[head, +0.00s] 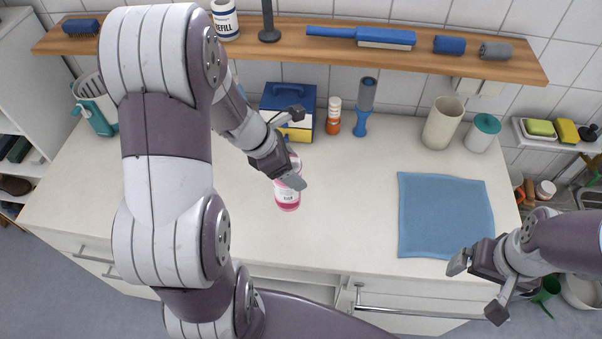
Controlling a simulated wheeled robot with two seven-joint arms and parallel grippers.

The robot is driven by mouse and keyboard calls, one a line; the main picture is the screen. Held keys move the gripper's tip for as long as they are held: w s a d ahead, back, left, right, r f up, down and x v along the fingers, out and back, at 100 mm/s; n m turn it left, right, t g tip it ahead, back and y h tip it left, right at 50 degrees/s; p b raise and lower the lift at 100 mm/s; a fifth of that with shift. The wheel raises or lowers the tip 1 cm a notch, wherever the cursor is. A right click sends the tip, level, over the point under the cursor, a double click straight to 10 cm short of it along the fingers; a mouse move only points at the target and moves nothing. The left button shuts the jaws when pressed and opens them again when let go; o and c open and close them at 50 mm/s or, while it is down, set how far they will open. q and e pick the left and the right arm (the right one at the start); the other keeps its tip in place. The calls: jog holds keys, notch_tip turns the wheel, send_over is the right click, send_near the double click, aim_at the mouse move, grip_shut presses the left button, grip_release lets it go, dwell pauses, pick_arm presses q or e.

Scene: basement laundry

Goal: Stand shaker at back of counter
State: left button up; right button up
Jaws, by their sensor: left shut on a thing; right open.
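A clear and pink shaker-like bottle (287,197) is at my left gripper (291,150), over the middle of the counter (345,200). The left gripper is shut on it, and the fingers hide part of its upper body. It looks roughly upright. I cannot tell whether its base touches the counter. My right gripper (477,289) is open and empty at the front right, beyond the counter's front edge.
A blue cloth (445,215) lies right. A wooden shelf (290,30) overhangs the back.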

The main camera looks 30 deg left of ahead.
pick_arm(q)
jog(key=w+a+f+p, duration=0.3)
jog(key=w+a+f, duration=0.1)
jog(key=a+f, duration=0.6)
jog(key=shift+w+a+f+p, duration=0.25)
jog(key=shift+a+f+p, duration=0.15)
jog(key=shift+a, duration=0.2)
pick_arm(e)
jog(key=r, duration=0.4)
jog(key=shift+s+a+r, duration=0.1)
jog(key=shift+s+a, duration=0.2)
pick_arm(q)
jog(key=shift+f, duration=0.15)
jog(key=o, duration=1.6)
jog(key=shift+d, duration=0.1)
jog(key=shift+s, duration=0.1)
pick_arm(e)
jog(key=shift+s, duration=0.1)
